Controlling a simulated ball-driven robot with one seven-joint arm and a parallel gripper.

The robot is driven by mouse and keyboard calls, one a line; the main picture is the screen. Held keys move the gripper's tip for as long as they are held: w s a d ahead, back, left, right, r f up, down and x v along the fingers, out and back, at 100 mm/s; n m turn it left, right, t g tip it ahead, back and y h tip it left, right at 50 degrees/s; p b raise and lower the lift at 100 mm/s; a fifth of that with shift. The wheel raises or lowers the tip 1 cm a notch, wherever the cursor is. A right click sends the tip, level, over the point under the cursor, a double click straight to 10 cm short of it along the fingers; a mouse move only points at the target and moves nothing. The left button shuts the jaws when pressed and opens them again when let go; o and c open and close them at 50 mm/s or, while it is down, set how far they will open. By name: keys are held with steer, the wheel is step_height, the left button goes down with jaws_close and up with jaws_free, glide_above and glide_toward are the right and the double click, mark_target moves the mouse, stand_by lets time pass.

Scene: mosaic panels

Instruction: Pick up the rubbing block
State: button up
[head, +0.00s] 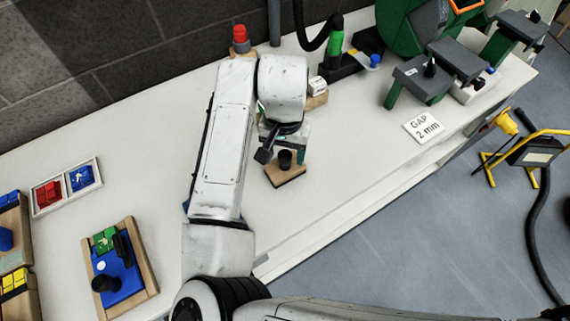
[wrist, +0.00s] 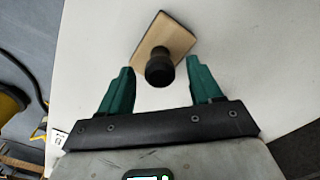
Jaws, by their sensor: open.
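The rubbing block appears to be the wooden block with a black round knob (head: 284,176) on the white bench in the head view. In the wrist view the block (wrist: 170,40) lies flat, with its dark knob (wrist: 159,68) toward me. My gripper (wrist: 156,82) is open, its green fingers on either side of the knob in the picture, with gaps on both sides. In the head view my gripper (head: 290,150) is above and just behind the block, partly hidden by my arm. I cannot tell how high the fingers are above it.
A mosaic panel (head: 143,272) with a black-handled tool lies at the left. A tray of red and blue tiles (head: 97,169) is behind it. The bench right of the block is clear.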

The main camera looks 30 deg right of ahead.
steer(key=shift+f, duration=0.65)
steer(key=shift+c, duration=0.4)
jaws_close()
